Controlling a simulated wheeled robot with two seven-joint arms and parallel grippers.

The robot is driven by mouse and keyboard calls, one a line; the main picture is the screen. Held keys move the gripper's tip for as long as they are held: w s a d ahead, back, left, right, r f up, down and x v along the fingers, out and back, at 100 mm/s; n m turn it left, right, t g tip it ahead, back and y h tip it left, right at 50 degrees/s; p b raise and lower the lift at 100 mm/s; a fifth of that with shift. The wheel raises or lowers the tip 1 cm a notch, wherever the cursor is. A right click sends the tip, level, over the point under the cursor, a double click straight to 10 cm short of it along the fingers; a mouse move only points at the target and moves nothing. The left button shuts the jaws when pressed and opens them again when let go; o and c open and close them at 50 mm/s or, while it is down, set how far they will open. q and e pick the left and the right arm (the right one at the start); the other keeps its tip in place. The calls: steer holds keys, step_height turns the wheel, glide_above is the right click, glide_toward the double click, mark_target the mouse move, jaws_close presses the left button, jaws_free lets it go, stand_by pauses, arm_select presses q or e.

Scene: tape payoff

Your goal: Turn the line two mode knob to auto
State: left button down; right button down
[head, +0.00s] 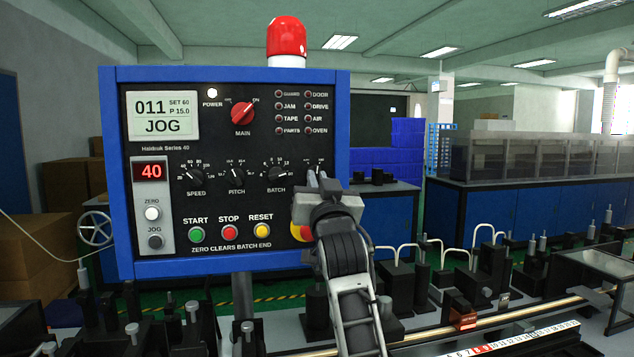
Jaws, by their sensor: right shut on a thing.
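The control panel (220,255) has a blue frame and a black face. Its display (162,116) reads 011 and JOG. The mode knob (318,170) is the last in the lower knob row, right of the batch knob, and is mostly hidden by my gripper. My right gripper (319,180) comes up from below, its fingers shut on that knob. The knob's label and pointer are too covered to read. My left gripper is not in view.
The red main switch (242,113) and the batch knob (278,174) are on the same face. The green start (196,233), red stop (229,233) and yellow reset (261,231) buttons sit below. A red and yellow button (299,233) is partly behind my gripper. Machine parts crowd the front.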

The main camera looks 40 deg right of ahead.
steer(key=n+y, duration=0.1)
steer(key=n, duration=0.1)
steer(key=n+t+y, duration=0.1)
steer(key=n, duration=0.2)
steer(key=shift+s+d+n, duration=0.1)
steer(key=shift+d+n, duration=0.1)
steer(key=shift+n, duration=0.1)
steer(key=shift+d+r+n+t+y, duration=0.1)
steer(key=shift+n+t+y, duration=0.1)
steer(key=shift+n+y, duration=0.85)
steer(key=shift+r+n+t+y, duration=0.15)
steer(key=shift+n+y, duration=0.4)
steer(key=shift+n, duration=0.9)
steer(key=shift+f, duration=0.1)
steer(key=c, duration=1.5)
jaws_free()
steer(key=shift+f, duration=0.1)
